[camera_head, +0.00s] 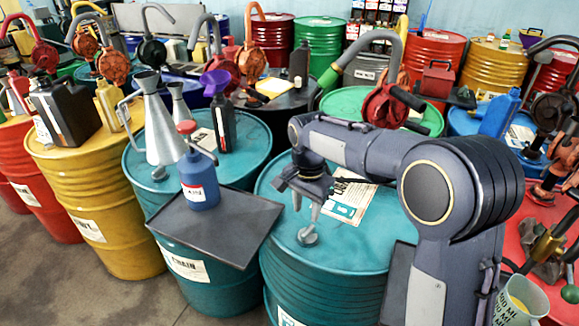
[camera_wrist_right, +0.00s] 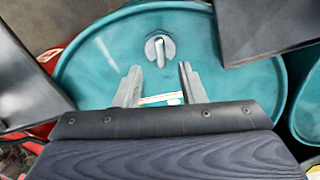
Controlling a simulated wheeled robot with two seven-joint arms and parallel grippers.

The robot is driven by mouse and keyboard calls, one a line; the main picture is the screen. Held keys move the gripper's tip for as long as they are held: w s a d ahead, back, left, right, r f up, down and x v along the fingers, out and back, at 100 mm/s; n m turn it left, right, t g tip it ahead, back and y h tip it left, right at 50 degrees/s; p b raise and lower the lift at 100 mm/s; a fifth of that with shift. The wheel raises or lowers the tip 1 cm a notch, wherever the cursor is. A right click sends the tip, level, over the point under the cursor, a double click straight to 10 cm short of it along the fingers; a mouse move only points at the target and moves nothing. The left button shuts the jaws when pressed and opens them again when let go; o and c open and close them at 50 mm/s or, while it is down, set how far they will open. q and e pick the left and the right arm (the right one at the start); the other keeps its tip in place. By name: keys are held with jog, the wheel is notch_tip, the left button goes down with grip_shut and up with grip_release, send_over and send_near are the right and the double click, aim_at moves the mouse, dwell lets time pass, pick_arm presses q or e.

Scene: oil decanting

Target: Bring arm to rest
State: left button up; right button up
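My right arm reaches in from the right in the head view, and its gripper (camera_head: 306,207) hangs over a teal drum (camera_head: 350,242). Its two grey fingers are apart with nothing between them, as the right wrist view also shows (camera_wrist_right: 159,72). A grey bung (camera_head: 308,236) sits on the drum top just below the fingertips, and in the right wrist view the bung (camera_wrist_right: 160,48) lies beyond the fingertips. I cannot tell the exact height above it. My left gripper is not in view.
A dark tray (camera_head: 232,243) carrying a blue red-capped bottle (camera_head: 198,180) lies left of the gripper. A metal funnel can (camera_head: 160,125) and a dark bottle with a purple funnel (camera_head: 223,125) stand behind. A red hand pump (camera_head: 382,108) stands behind my arm. A white label (camera_head: 347,205) lies on the drum.

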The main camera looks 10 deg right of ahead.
jog(key=shift+d, duration=0.1)
jog(key=s+d+r+n+t+y, duration=0.1)
jog(key=s+d+r+n+y, duration=0.2)
jog(key=s+d, duration=0.4)
jog(key=s+f+n+t, duration=0.1)
jog(key=s+n+t, duration=0.3)
jog(key=s, duration=1.6)
jog(key=shift+s+a+n+t+y, duration=0.2)
jog(key=shift+n+t+y, duration=0.15)
jog(key=shift+n, duration=0.25)
